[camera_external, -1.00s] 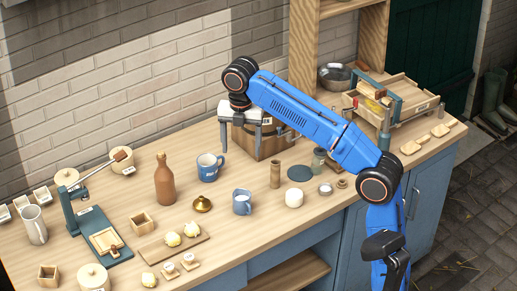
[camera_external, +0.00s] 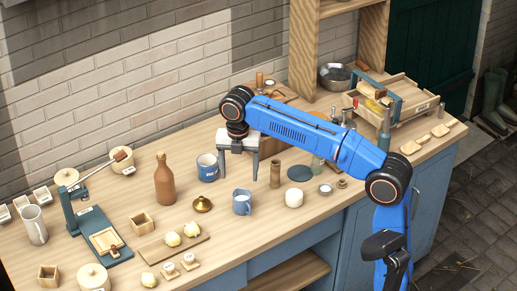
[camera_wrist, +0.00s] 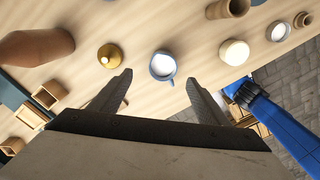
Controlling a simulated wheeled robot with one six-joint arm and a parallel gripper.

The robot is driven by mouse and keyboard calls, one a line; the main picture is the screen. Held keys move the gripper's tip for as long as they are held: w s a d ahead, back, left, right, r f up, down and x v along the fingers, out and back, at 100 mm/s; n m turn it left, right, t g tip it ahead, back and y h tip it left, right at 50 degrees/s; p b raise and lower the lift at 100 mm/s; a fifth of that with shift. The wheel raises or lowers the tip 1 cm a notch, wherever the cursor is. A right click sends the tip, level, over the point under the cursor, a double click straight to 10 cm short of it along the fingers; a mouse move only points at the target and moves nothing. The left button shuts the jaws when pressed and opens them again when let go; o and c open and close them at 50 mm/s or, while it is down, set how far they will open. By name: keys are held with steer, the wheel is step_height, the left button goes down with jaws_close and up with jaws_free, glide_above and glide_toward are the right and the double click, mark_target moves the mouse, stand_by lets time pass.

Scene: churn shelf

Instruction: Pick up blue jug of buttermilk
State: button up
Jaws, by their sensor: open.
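The small blue jug (camera_external: 242,203) stands upright on the wooden worktop, near its front edge. My gripper (camera_external: 239,174) is open and empty, pointing down. In the external view it hangs above and slightly behind the jug, apart from it. The fingers (camera_wrist: 160,78) show clearly in the wrist view, one on each side of the jug.
A blue mug with a pale marking (camera_external: 207,168) stands left of my gripper. A brass lidded piece (camera_external: 202,205) is left of the jug. A white round pot (camera_external: 294,198) and a wooden cylinder (camera_external: 275,174) are to the right. A brown bottle (camera_external: 164,180) stands further left.

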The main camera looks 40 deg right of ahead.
mark_target(242, 202)
step_height(242, 202, down, 7)
steer(key=shift+f, duration=0.2)
steer(key=shift+s+f, duration=0.2)
steer(key=shift+f, duration=0.7)
steer(key=shift+s+f, duration=0.15)
steer(key=shift+f, duration=0.75)
steer(key=shift+s+f, duration=0.2)
steer(key=shift+f, duration=0.7)
steer(key=shift+c, duration=0.2)
steer(key=c, duration=1.3)
steer(key=shift+o, duration=0.2)
steer(key=shift+r, duration=0.2)
